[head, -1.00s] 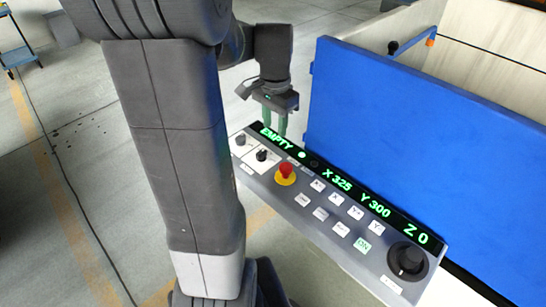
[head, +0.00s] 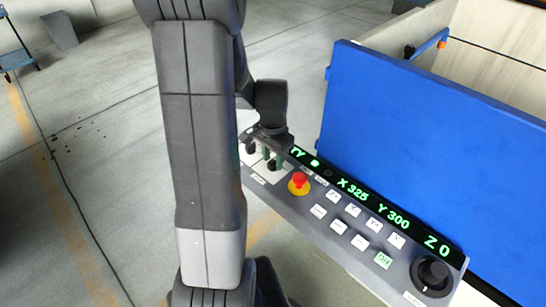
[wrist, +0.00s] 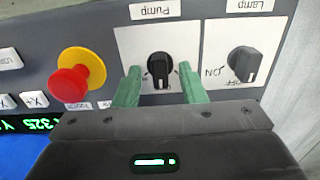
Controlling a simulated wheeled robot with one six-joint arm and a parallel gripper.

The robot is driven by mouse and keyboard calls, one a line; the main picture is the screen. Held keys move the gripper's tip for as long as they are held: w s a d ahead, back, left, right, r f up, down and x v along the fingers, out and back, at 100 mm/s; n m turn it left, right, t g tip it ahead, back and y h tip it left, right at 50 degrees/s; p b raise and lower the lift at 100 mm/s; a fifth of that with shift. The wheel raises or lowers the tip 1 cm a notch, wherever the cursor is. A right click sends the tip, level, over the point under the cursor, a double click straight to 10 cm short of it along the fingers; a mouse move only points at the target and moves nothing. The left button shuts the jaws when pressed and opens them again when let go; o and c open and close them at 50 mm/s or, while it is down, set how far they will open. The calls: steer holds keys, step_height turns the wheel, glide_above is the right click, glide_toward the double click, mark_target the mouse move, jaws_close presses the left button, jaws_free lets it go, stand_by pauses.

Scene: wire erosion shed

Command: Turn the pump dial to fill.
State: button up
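The pump dial (wrist: 159,67) is a black knob on a white plate, under a "Pump" label that appears upside down in the wrist view. Its white pointer mark faces the bottom of that view, towards lettering that I cannot read. My gripper (wrist: 160,86) has its two green fingers apart, one on each side of the pump dial, with a visible gap on both sides. In the head view my gripper (head: 271,153) is down at the panel's left end, and my wrist partly hides the dials. The display (head: 362,196) shows "TY", with its start hidden.
The lamp dial (wrist: 244,66) is close beside the right finger in the wrist view. A red emergency stop button (wrist: 76,80) on a yellow base is on the other side. White buttons (head: 353,210) and a large black knob (head: 432,274) follow along the panel. A blue panel (head: 420,150) stands behind.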

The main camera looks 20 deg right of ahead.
steer(key=shift+c, duration=0.3)
jaws_close()
steer(key=shift+n, duration=0.4)
steer(key=n, duration=1)
steer(key=shift+b, duration=0.35)
steer(key=shift+o, duration=0.3)
jaws_free()
